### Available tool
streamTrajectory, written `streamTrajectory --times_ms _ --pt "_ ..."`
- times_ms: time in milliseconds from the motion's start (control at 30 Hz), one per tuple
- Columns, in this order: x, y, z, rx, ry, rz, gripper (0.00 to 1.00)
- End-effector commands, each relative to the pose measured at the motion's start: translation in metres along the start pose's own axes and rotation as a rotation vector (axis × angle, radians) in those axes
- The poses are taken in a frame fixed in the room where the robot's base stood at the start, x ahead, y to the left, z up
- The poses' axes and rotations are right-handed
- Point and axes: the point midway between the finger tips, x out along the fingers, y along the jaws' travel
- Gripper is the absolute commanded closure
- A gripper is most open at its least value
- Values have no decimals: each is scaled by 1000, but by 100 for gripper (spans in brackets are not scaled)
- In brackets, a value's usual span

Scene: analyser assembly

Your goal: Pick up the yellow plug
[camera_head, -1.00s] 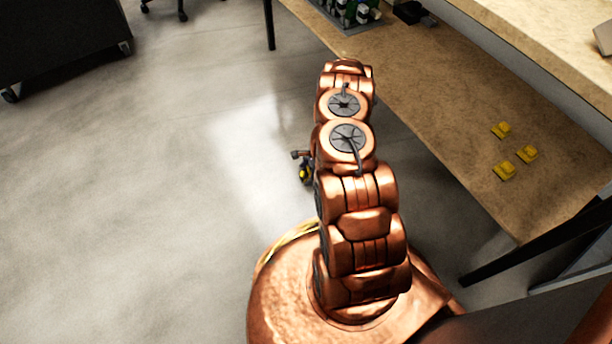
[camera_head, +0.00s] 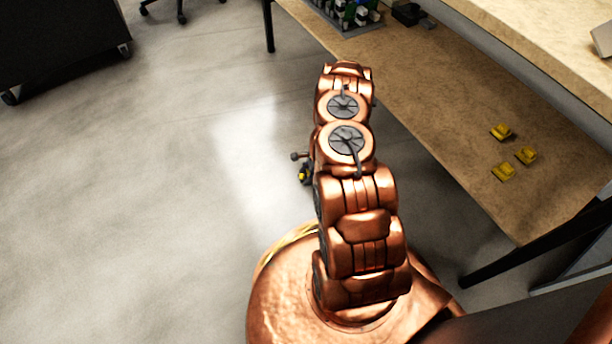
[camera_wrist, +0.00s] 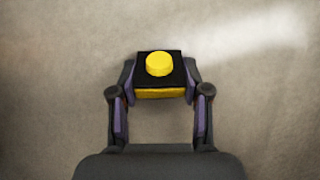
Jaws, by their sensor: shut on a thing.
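In the wrist view, my gripper (camera_wrist: 160,92) is shut on a yellow plug (camera_wrist: 159,64) with a round yellow knob, a black top face and a yellow side. The plug sits between the two fingertips, with bare floor behind it. In the head view, the gripper (camera_head: 304,172) shows only partly at the left side of my arm, with a bit of yellow at it. Three more yellow plugs, one (camera_head: 502,132) at the back, one (camera_head: 526,156) at the right and one (camera_head: 503,172) at the front, lie on the wooden table.
The wooden table (camera_head: 440,120) runs along the right, beside my arm. A green board with parts (camera_head: 350,14) and a small black item (camera_head: 408,14) are at its far end. A dark cabinet (camera_head: 60,40) stands at the upper left. The floor (camera_head: 130,200) on the left is clear.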

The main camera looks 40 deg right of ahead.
Motion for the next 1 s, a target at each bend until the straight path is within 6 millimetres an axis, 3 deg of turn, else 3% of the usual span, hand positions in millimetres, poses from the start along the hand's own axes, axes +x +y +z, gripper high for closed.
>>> streamTrajectory --times_ms 167,333,500,1000 --pt "-13 0 5 -1 0 0 100" --pt "-40 1 18 -1 -1 1 100" --pt "-36 37 19 4 -4 4 100" --pt "-40 117 26 5 -2 1 100"
